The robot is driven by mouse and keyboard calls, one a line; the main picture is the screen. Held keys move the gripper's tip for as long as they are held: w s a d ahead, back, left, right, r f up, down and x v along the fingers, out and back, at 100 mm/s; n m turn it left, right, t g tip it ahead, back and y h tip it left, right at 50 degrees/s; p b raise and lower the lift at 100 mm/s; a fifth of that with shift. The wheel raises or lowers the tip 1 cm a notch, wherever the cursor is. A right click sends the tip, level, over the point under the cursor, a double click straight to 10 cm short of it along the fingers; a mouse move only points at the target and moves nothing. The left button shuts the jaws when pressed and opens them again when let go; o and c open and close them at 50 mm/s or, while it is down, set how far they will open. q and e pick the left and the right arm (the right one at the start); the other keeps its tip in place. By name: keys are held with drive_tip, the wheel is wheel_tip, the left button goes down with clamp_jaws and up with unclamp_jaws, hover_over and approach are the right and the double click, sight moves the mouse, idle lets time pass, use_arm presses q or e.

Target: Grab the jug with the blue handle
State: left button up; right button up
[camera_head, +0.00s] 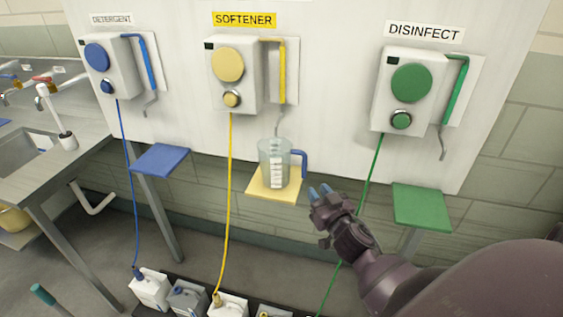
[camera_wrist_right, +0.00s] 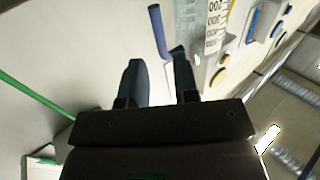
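The clear jug (camera_head: 272,163) with measuring marks and a blue handle (camera_head: 302,162) stands upright on the yellow shelf (camera_head: 262,191) under the softener dispenser. My right gripper (camera_head: 320,192) is just right of and slightly below the blue handle, apart from it. In the right wrist view, its two fingers (camera_wrist_right: 160,78) are spread with nothing between them. The blue handle (camera_wrist_right: 160,32) and the jug's marked side (camera_wrist_right: 215,30) show beyond the fingertips. My left gripper is not in view.
Dispensers for detergent (camera_head: 110,68), softener (camera_head: 233,75) and disinfect (camera_head: 407,92) hang on the white wall panel. A blue shelf (camera_head: 161,159) and a green shelf (camera_head: 421,206) flank the yellow one. Hoses run down to canisters (camera_head: 187,298) below. A sink counter (camera_head: 62,165) is at left.

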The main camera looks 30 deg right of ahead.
sight(305, 172)
drive_tip(key=shift+p+x, duration=0.35)
drive_tip(key=shift+x, duration=4.7)
drive_tip(key=shift+d+f, duration=0.1)
drive_tip(key=shift+d, duration=0.1)
clamp_jaws()
